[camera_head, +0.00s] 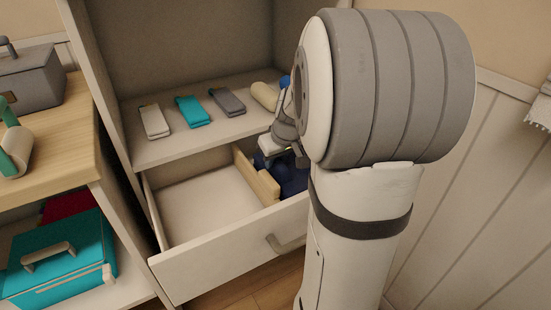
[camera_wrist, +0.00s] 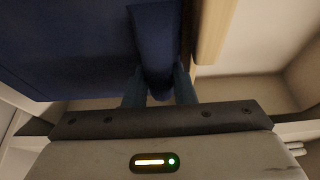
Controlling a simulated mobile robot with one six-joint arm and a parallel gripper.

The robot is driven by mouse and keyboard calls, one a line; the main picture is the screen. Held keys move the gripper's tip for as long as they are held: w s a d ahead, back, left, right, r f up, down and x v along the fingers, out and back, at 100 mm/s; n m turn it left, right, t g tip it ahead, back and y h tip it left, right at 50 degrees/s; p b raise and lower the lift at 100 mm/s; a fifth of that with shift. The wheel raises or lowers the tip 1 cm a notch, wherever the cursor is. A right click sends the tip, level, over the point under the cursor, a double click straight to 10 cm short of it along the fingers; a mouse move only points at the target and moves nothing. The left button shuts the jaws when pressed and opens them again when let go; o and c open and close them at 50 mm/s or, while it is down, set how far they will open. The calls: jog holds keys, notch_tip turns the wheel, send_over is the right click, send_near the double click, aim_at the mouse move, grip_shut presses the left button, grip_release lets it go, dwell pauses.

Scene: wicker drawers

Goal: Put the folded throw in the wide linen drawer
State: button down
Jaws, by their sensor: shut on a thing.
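The dark blue folded throw (camera_head: 293,180) is in the right part of the open drawer (camera_head: 225,262), right of the wooden divider (camera_head: 258,178). My arm hides part of it in the head view. In the wrist view the throw (camera_wrist: 70,50) fills the upper left, with a raised fold between my fingers. My gripper (camera_wrist: 159,90) is shut on that fold. The divider (camera_wrist: 214,30) shows just right of the throw. Whether the throw rests on the drawer floor I cannot tell.
The drawer's left compartment (camera_head: 205,208) is empty. On the shelf above lie a beige cloth (camera_head: 154,122), a teal cloth (camera_head: 192,111), a grey cloth (camera_head: 227,101) and a cream roll (camera_head: 265,95). A teal box (camera_head: 58,262) stands at lower left.

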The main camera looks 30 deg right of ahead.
jog(key=c, duration=1.2)
grip_release()
jog(key=shift+r, duration=0.1)
jog(key=shift+r+p, duration=0.25)
jog(key=shift+p, duration=0.05)
jog(key=p+v, duration=0.4)
jog(key=v, duration=0.8)
jog(key=shift+r+p, duration=0.3)
jog(key=s+a+r+g+p, duration=0.1)
jog(key=s+a+r+p, duration=0.6)
jog(key=r+p, duration=0.4)
jog(key=s+a+r+p, duration=0.6)
jog(key=r+p, duration=0.5)
jog(key=p, duration=0.4)
jog(key=shift+s+a+g+p, duration=0.35)
jog(key=shift+a+g, duration=0.05)
jog(key=shift+a, duration=0.75)
